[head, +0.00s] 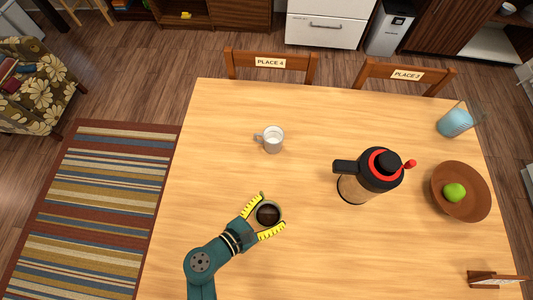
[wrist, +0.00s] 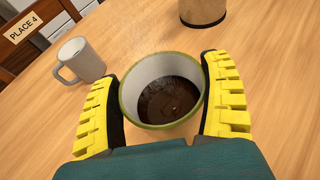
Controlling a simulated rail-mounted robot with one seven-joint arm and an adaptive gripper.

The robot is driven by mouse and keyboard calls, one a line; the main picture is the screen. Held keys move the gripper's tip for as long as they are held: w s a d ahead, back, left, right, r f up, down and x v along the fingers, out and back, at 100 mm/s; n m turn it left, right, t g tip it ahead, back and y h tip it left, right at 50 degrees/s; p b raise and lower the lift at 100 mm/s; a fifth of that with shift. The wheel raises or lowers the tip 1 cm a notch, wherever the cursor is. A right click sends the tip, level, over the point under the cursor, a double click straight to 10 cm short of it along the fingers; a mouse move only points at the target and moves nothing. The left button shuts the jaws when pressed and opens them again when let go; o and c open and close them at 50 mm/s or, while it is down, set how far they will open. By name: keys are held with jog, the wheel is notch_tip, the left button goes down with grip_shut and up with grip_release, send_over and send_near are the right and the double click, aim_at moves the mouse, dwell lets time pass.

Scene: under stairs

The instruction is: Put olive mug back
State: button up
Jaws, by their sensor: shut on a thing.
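The olive mug (head: 268,214) has an olive rim and dark liquid inside. It is upright on or just above the wooden table (head: 225,130); I cannot tell which. My gripper (head: 264,217) is shut on it, with one yellow-padded finger on each side. In the wrist view the mug (wrist: 160,92) sits between the two fingers of my gripper (wrist: 165,100), its white inside and dark liquid showing. Its lower part is hidden.
A white mug (head: 273,140) stands farther back. A black and red coffee jug (head: 350,188) is to the right, with a brown bowl (head: 476,204) holding a green apple (head: 454,192) and a blue glass (head: 455,122) beyond. A card stand (head: 496,280) is front right. The table's left front is clear.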

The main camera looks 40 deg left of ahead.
aim_at(275, 211)
jog(key=shift+f+b, duration=0.75)
jog(key=shift+f, duration=2.4)
jog(key=shift+f, duration=0.15)
jog(key=o, duration=1.1)
jog(key=shift+f, duration=0.1)
jog(key=shift+s+r, duration=0.2)
jog(key=shift+r, duration=0.1)
jog(key=p+v, duration=0.2)
jog(key=v, duration=0.9)
jog(key=shift+s, duration=0.3)
